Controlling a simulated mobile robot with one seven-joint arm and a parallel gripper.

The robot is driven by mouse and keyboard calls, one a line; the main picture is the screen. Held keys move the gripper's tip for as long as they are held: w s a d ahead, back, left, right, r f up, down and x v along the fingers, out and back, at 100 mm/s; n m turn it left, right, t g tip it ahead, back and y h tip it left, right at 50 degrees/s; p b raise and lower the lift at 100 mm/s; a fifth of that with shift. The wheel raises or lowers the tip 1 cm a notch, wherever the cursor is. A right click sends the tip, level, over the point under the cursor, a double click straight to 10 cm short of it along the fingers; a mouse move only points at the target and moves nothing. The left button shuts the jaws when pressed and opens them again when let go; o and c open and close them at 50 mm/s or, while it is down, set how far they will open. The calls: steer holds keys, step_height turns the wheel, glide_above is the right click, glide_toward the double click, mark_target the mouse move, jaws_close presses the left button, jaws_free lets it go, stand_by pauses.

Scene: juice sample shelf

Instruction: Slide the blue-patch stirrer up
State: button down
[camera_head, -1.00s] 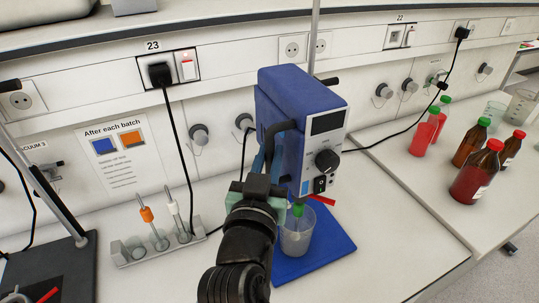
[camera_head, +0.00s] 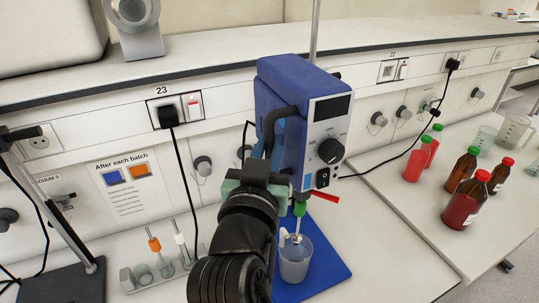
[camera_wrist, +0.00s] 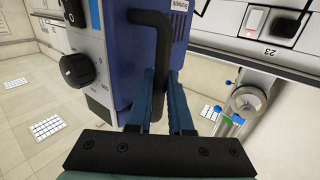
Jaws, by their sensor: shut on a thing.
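The blue stirrer (camera_head: 283,85) hangs on an upright rod above a blue base plate (camera_head: 318,288). Its grey front has a dark display, a knob, a black switch and a small light-blue patch (camera_head: 308,180). My gripper (camera_head: 264,150) is shut on the stirrer's bent black handle (camera_head: 278,118). In the wrist view the blue fingers close around the handle's lower end (camera_wrist: 158,75). A green chuck (camera_head: 300,208) with a shaft hangs below the stirrer. The shaft reaches down into a clear beaker (camera_head: 295,265), and the chuck is above the rim. My arm partly hides the beaker and plate.
A red lever (camera_head: 325,196) sticks out right beneath the stirrer. A rack (camera_head: 140,285) with orange- and white-topped stirring shafts stands left, near another stand (camera_head: 80,285). Brown bottles (camera_head: 465,200) and red bottles stand on the right bench. A shelf edge (camera_head: 220,68) runs behind.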

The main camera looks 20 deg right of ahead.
steer(key=shift+r+p, duration=1.15)
steer(key=shift+r, duration=1.6)
steer(key=c, duration=1.1)
jaws_free()
steer(key=shift+c, duration=0.2)
steer(key=shift+o, duration=0.2)
steer(key=shift+f, duration=0.2)
steer(key=shift+s+a+f+b, duration=0.15)
steer(key=shift+s+a+b, duration=0.1)
steer(key=shift+s+b, duration=0.1)
steer(key=p, duration=0.3)
glide_toward(268, 123)
steer(key=shift+p+v, duration=1.15)
steer(key=shift+p, duration=0.15)
